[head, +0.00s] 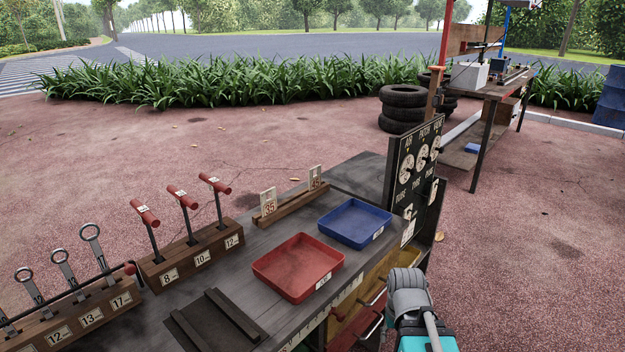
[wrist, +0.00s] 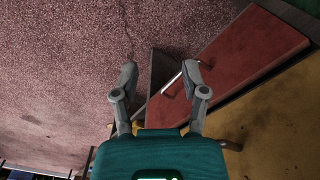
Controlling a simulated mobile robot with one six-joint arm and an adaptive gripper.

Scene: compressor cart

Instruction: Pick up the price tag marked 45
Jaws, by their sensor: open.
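Two pale price tags stand upright in a slotted wooden holder (head: 291,208) at the back of the cart top in the head view. The nearer tag (head: 269,202) reads 35. The farther tag (head: 315,177) is partly legible, and I cannot tell its number for sure. My gripper (wrist: 160,78) is open and empty in the wrist view, its two grey fingers apart. It points down past the cart's side at a red drawer front with a metal handle (wrist: 172,84). The tags are not in the wrist view.
A red tray (head: 298,268) and a blue tray (head: 354,222) lie in front of the holder. A dark board with dials (head: 416,165) rises at the cart's right end. Red-handled tools (head: 183,200) and wrenches (head: 62,262) stand in wooden racks at left.

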